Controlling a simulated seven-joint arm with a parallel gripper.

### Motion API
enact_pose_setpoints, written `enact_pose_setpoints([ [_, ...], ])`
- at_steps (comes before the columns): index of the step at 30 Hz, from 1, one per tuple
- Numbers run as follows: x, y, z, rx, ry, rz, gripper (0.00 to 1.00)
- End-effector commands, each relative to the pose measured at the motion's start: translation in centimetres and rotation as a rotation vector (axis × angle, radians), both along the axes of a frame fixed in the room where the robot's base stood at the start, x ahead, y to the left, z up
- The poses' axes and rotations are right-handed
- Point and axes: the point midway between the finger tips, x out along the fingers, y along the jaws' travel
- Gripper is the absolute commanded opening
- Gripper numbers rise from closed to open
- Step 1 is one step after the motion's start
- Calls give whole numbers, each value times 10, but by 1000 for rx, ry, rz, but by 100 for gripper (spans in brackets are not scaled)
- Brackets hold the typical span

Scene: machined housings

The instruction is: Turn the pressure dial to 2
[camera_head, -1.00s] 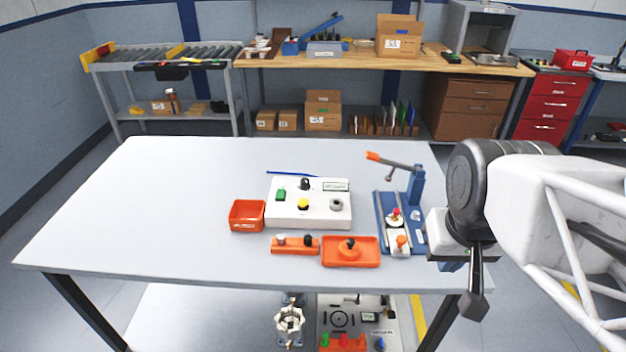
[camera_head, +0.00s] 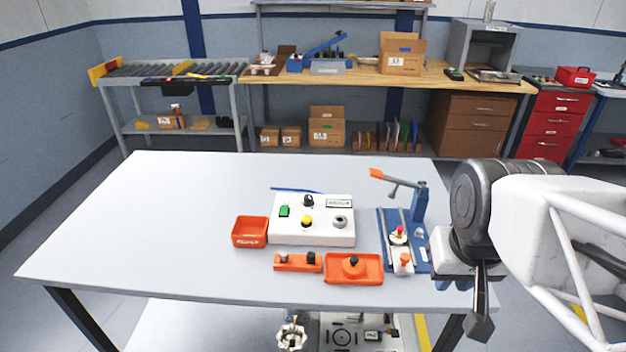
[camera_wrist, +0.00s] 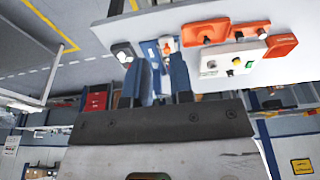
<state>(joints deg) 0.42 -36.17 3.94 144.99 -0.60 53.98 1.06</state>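A white control box (camera_head: 290,235) lies on the table, left of my arm. It carries a black knob (camera_head: 308,201), a grey round dial (camera_head: 340,222), a yellow button (camera_head: 306,221), a green switch (camera_head: 285,211) and a small label or display (camera_head: 339,202). I cannot read dial markings or tell which control is the pressure dial. The box also shows in the wrist view (camera_wrist: 216,69), beyond the fingers and to their right. My gripper (camera_wrist: 161,82) is open, its two blue fingers apart with nothing between them. It is clear of the box, near the table's right edge.
A blue clamp fixture (camera_head: 418,205) with an orange-tipped lever stands between the box and my arm. An orange bin (camera_head: 250,232) sits left of the box; orange trays (camera_head: 370,278) (camera_head: 285,262) lie in front. The table's left side (camera_head: 150,220) is clear.

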Motion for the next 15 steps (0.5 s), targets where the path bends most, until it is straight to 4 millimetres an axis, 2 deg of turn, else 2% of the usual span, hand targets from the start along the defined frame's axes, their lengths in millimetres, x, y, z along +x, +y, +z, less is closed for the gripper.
enact_pose_setpoints([
  [1, 2, 0, 0, 0, 1, 0, 29],
  [7, 19, 4, 5, 5, 10, -6, 59],
  [15, 66, 16, 14, 15, 35, -23, 59],
])
